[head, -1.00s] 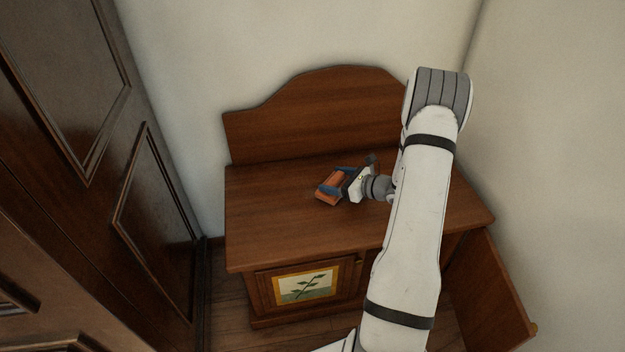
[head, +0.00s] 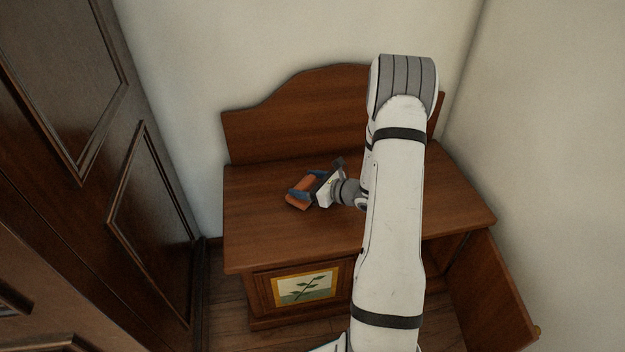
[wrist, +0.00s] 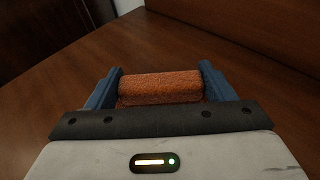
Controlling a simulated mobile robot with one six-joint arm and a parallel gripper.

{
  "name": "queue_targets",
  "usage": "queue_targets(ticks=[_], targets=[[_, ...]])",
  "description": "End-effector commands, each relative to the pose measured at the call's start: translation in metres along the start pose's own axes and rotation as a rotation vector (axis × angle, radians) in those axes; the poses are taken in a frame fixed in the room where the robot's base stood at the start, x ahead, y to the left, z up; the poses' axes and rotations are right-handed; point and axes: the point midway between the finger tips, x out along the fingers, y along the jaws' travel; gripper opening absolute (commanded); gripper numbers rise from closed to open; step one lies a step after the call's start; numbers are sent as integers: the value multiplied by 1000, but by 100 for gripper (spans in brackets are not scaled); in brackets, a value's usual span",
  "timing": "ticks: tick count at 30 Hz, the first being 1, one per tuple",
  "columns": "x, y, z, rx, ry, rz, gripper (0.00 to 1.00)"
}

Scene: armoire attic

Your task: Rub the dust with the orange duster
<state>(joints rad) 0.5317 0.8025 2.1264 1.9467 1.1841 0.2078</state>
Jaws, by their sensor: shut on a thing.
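The orange duster (head: 299,192) is a small block with a rough, sponge-like surface. My gripper (head: 305,190) is shut on it, over the left-middle of the brown cabinet top (head: 260,232). In the wrist view the duster (wrist: 160,87) lies between the two blue fingers of my gripper (wrist: 160,88). I cannot tell whether its underside touches the wood. No dust can be made out on the visible top; my arm covers part of the right side.
A curved wooden backboard (head: 290,120) rises behind the cabinet top. A cabinet door (head: 488,290) stands open at the right front. A tall dark armoire (head: 100,150) is close on the left. The left part of the top is bare.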

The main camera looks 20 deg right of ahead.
Motion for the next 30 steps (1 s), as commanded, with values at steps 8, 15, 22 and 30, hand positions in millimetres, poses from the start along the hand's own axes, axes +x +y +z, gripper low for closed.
queue_targets(ticks=[8,15,22,30], targets=[[-12,-1,38,-1,-2,-2,50],[-19,-1,58,-1,-2,-3,50],[-24,-1,74,-1,-1,-3,50],[-25,-2,75,0,-1,-4,50]])
